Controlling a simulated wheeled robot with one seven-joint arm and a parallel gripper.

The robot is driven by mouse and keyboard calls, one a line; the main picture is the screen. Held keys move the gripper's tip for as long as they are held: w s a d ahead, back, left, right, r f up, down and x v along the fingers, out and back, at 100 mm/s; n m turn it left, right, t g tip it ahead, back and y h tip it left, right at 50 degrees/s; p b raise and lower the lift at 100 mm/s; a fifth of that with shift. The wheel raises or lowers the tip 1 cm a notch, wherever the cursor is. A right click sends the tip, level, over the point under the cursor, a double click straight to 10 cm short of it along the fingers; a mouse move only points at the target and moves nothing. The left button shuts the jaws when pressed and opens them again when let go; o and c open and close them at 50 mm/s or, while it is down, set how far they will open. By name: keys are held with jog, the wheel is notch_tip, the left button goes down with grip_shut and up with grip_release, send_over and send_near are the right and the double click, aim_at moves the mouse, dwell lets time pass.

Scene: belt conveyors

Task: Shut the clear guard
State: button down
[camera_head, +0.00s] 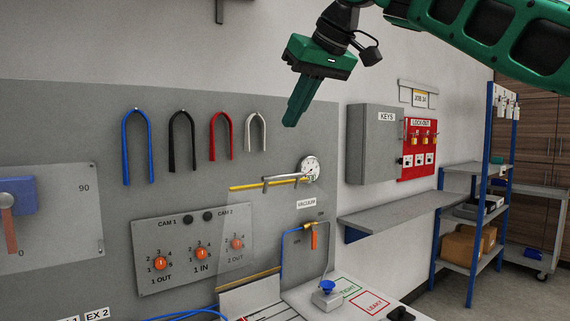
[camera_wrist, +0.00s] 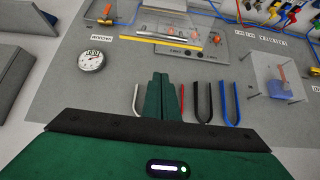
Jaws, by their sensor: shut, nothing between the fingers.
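The yellow strip (camera_wrist: 150,41) also shows in the wrist view; the pane's exact angle is hard to tell. My gripper (camera_head: 291,122) is shut and empty, above the guard and apart from it. Its fingers also show in the wrist view (camera_wrist: 160,78).
Several coloured U-shaped hooks (camera_head: 222,135) hang on the panel left of my gripper. A gauge (camera_head: 309,168) sits beside the handle. A grey KEYS box (camera_head: 373,145), a red lockout board (camera_head: 419,142) and a shelf (camera_head: 400,212) are to the right.

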send_over(282, 175)
jog(key=w, duration=0.1)
notch_tip(282, 175, down, 8)
jog(key=shift+r, duration=0.15)
jog(key=shift+s+d+f, duration=0.2)
jog(key=shift+f, duration=0.3)
jog(key=shift+s+d+f, duration=0.2)
jog(key=shift+f, duration=0.3)
jog(key=shift+s, duration=0.1)
